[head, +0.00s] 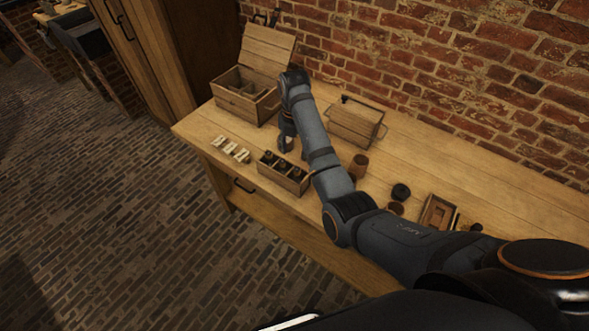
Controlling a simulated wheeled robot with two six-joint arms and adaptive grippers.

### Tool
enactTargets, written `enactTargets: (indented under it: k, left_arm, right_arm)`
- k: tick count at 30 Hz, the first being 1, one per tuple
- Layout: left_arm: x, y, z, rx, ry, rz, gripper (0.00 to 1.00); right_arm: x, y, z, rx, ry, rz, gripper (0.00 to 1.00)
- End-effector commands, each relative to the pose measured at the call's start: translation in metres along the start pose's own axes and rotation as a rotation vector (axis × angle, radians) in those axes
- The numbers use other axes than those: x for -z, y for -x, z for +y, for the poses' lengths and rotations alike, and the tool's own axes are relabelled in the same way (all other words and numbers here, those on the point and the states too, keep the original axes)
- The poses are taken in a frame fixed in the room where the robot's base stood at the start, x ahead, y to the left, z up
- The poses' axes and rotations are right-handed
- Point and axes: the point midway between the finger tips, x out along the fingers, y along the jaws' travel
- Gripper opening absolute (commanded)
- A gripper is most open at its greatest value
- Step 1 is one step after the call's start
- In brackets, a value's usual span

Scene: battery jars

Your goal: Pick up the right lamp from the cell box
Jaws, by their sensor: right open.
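A small open wooden box (296,187) with dark upright items in its compartments stands near the table's front edge; I take it to be the cell box. The items in it (282,168) are too small to tell which is a lamp. My right gripper (285,147) points down just behind this box, between it and the lidded box at the back. It is open, and I see nothing held in it. The arm hides part of the table behind the cell box. My left gripper is not in view.
A larger compartmented box (240,106) with a raised lid stands at the back left. Several pale pieces (230,149) lie left of the cell box. A closed wooden box (354,122), brown cup (359,166) and small tray (438,213) are to the right. A brick wall (450,70) bounds the back.

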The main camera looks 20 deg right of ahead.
Motion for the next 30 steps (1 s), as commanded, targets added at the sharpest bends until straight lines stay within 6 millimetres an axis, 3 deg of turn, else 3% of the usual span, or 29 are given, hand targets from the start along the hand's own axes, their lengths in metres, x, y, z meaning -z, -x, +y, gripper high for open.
enactTargets:
  k: [9, 16, 20, 24, 30]
  left_arm:
    - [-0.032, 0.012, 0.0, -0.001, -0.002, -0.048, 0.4]
    - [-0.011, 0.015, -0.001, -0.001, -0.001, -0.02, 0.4]
    - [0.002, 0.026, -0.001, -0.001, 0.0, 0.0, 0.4]
    - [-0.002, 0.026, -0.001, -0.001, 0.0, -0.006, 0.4]
    - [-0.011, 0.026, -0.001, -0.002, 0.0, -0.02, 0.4]
  right_arm:
    - [0.001, -0.047, -0.002, 0.002, -0.004, 0.003, 0.49]
    - [0.0, -0.057, -0.003, 0.002, -0.005, 0.002, 0.49]
    - [-0.001, -0.076, -0.007, 0.003, -0.005, 0.003, 0.49]
    - [-0.001, -0.099, -0.007, 0.001, -0.005, 0.001, 0.49]
    - [-0.001, -0.105, -0.007, -0.001, -0.005, -0.001, 0.49]
